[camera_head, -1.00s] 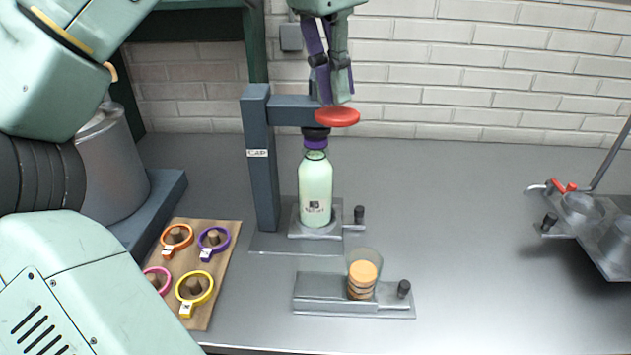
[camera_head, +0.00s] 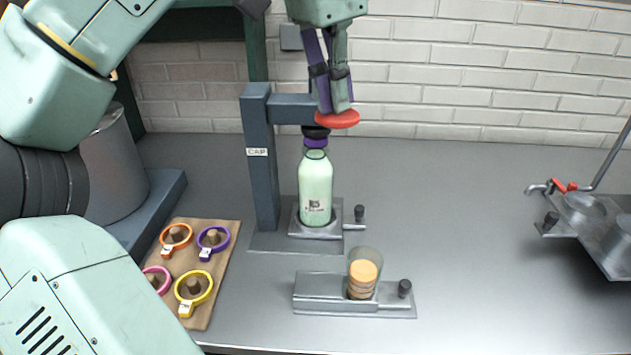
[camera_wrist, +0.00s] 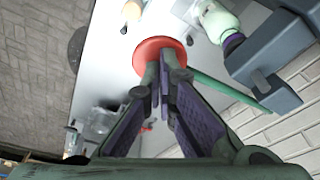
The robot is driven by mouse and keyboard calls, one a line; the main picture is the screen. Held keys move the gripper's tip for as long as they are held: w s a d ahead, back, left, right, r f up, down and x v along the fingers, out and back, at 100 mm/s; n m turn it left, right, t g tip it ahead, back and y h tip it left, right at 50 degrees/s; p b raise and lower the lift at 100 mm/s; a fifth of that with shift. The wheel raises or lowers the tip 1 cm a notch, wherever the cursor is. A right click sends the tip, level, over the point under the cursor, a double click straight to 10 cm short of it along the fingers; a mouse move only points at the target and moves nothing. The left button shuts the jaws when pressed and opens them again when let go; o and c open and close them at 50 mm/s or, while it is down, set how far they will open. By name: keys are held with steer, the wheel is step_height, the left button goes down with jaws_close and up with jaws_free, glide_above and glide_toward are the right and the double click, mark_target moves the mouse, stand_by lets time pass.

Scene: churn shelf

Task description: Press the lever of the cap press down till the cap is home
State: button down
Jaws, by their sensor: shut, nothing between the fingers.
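The cap press is a dark grey post (camera_head: 262,165) marked CAP with an arm at its top. Its red lever knob (camera_head: 338,119) sits at the arm's right end, and it also shows in the wrist view (camera_wrist: 158,56). A pale green bottle (camera_head: 315,190) stands upright on the plate under the press, with a purple cap (camera_head: 316,143) above its neck, below the black press head. Whether the cap touches the neck is hard to tell. My gripper (camera_head: 338,108) is shut and empty, pointing down with its fingertips at the top of the red knob, seemingly touching it.
A board (camera_head: 225,262) with several coloured rings lies at the left front. A slide holder (camera_head: 325,288) with a glass of stacked tan discs stands in front of the press. A metal fixture (camera_head: 610,235) with red handles is at the right. The counter between is clear.

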mark_target(334, 114)
steer(key=shift+f, duration=0.75)
steer(key=shift+f+b, duration=0.3)
steer(key=shift+f, duration=0.35)
steer(key=shift+s+f, duration=0.1)
steer(key=shift+f, duration=0.7)
